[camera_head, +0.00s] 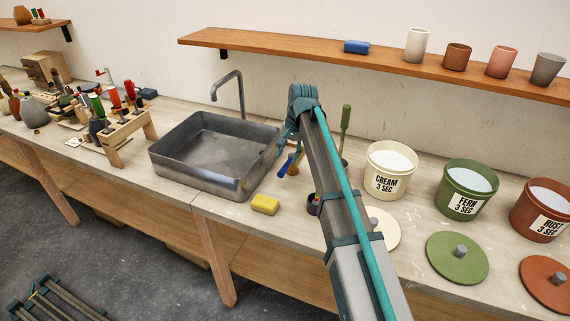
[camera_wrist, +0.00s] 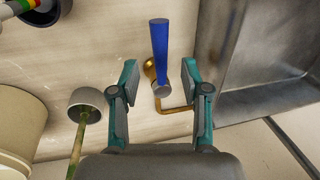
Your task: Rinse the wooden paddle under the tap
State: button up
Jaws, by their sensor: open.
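The tap (camera_head: 240,92) is a grey gooseneck standing behind the metal sink (camera_head: 185,180), whose wall also shows in the wrist view (camera_wrist: 247,60). My gripper (camera_wrist: 159,70) is open just right of the sink, pointing down. A blue-handled tool (camera_wrist: 160,45) with a brass-coloured bent part is between and beyond its fingers, apparently not gripped; its blue handle shows in the head view (camera_head: 293,164). An olive-handled stick (camera_head: 346,117) stands in a grey cup (camera_wrist: 87,97) beside my gripper. I cannot tell which item is the wooden paddle.
Cream (camera_head: 389,187), fern (camera_head: 463,205) and rust (camera_head: 545,225) pots stand to the right, with lids in front. A wooden tool rack (camera_head: 110,150) stands left. A shelf (camera_head: 290,47) with cups runs above.

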aim_at(284, 167)
jog(key=shift+w+a+f+p, duration=0.1)
jog(key=shift+a+f+p, duration=0.1)
jog(key=shift+f, duration=0.8)
jog(key=shift+w+a+f+p, duration=0.1)
jog(key=shift+a+f+p, duration=0.1)
jog(key=shift+f, duration=0.75)
jog(key=shift+a+f+p, duration=0.15)
jog(key=shift+f+p, duration=0.05)
jog(key=shift+f, duration=0.8)
grip_shut()
